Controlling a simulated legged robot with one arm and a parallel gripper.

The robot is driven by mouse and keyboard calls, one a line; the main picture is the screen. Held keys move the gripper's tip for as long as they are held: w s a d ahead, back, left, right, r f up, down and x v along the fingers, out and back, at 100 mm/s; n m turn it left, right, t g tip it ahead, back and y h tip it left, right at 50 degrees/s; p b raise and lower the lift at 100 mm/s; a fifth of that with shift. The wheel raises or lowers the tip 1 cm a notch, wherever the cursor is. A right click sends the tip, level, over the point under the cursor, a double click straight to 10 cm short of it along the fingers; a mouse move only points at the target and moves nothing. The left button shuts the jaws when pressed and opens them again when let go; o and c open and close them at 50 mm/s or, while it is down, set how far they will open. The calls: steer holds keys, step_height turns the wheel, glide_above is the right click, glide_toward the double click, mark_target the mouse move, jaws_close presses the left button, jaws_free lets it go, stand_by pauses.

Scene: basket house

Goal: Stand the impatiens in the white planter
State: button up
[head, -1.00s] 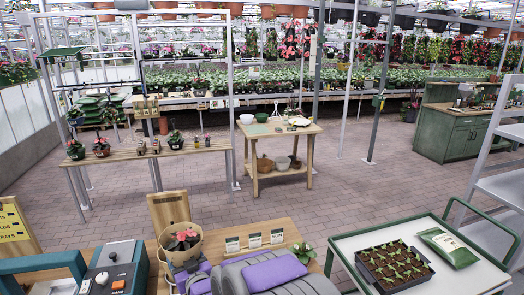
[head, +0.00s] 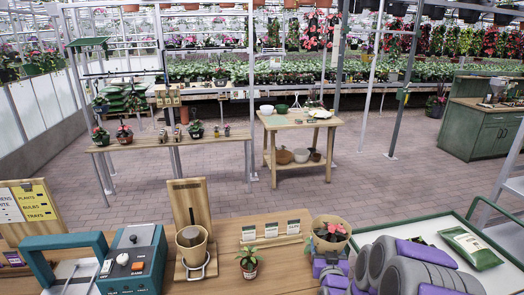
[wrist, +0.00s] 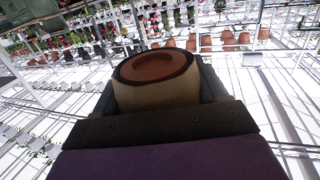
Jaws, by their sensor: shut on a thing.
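My gripper (head: 330,262) is at the lower right of the head view, shut on a tan pot (head: 334,243) with red-pink flowers and green leaves, apparently the impatiens. The pot is held above the near wooden counter. The wrist view shows the held pot (wrist: 150,92) as a cream body with a reddish-brown round face, between dark jaws; no flowers show there. A white bowl-like pot (head: 266,109) on the wooden potting table may be the white planter; it is small and I cannot be sure.
The potting table (head: 296,122) stands across open brick floor (head: 240,195). The near counter carries a blue-grey machine (head: 135,262), a wooden stand with a tan pot (head: 192,245), a small potted plant (head: 249,262) and label cards (head: 271,230). A green-rimmed cart (head: 500,265) is at right.

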steer(key=s+a+r+n+g+y, duration=0.1)
steer(key=s+a+n+y, duration=0.1)
steer(key=a, duration=1.2)
steer(key=s+a+r+n+g+y, duration=0.1)
steer(key=a+y, duration=0.4)
steer(key=a, duration=0.9)
steer(key=s+a+r+n+g+y, duration=0.1)
steer(key=s+a+n+y, duration=0.3)
steer(key=a, duration=1)
steer(key=shift+s+a+r+n+g+p, duration=0.2)
steer(key=shift+s+r+n+g+p, duration=0.15)
steer(key=shift+r, duration=0.4)
